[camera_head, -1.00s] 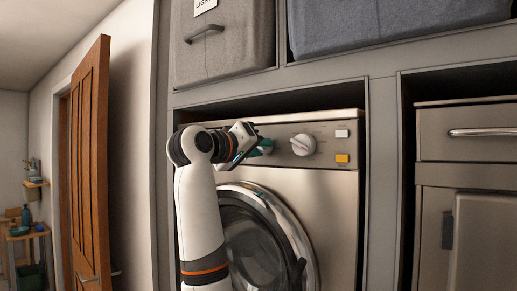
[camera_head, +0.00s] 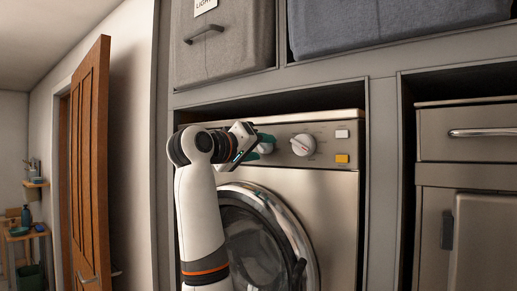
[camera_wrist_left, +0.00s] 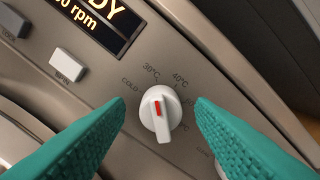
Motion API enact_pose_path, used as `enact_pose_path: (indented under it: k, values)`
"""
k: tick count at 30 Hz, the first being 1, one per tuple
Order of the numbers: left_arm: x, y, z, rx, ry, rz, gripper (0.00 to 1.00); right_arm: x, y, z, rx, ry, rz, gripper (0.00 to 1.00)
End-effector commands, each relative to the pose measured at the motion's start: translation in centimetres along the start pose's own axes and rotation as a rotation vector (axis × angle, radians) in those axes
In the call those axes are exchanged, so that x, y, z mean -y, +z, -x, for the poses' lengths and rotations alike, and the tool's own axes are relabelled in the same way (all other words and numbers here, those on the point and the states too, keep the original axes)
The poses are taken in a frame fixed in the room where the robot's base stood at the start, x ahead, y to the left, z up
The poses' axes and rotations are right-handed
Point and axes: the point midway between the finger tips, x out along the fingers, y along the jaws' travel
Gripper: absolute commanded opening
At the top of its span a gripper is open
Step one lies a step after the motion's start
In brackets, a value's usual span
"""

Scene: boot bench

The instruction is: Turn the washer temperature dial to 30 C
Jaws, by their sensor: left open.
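The white temperature dial (camera_wrist_left: 160,113) is in the middle of the left wrist view, with printed marks COLD, 30°C and 40°C around its upper side. Its red mark points up, roughly toward 30°C. My left gripper (camera_wrist_left: 160,120) is open, its two teal fingers on either side of the dial with a gap on each side. In the head view my left gripper (camera_head: 262,146) is at the washer panel and largely covers this dial. My right gripper is not in view.
A second white dial (camera_head: 303,145) sits to the right on the washer panel. A white button (camera_head: 342,134) and an orange button (camera_head: 342,159) lie beyond it. The round washer door (camera_head: 258,240) is below. A lit display (camera_wrist_left: 100,22) is at the upper left in the wrist view.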

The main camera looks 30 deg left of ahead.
Motion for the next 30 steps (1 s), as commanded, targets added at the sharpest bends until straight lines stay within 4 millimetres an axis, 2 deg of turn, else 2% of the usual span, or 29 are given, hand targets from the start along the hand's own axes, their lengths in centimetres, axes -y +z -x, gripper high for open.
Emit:
enact_pose_path:
  k: [5, 15, 19, 24, 30]
  values:
    - [-0.1, 0.0, 1.1, 0.004, -0.002, -0.001, 0.50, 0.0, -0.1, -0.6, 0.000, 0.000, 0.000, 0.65]
    - [-0.2, -0.1, 8.0, 0.007, -0.002, -0.001, 0.50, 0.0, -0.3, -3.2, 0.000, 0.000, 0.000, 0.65]
    - [-0.2, -0.1, 10.2, 0.004, -0.001, 0.000, 0.50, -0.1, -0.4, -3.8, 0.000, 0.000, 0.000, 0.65]
    - [-0.1, 0.0, 11.8, 0.002, -0.001, 0.000, 0.50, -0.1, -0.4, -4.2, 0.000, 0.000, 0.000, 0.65]
    - [0.0, 0.0, 12.1, 0.000, 0.000, 0.000, 0.50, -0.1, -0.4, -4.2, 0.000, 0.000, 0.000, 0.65]
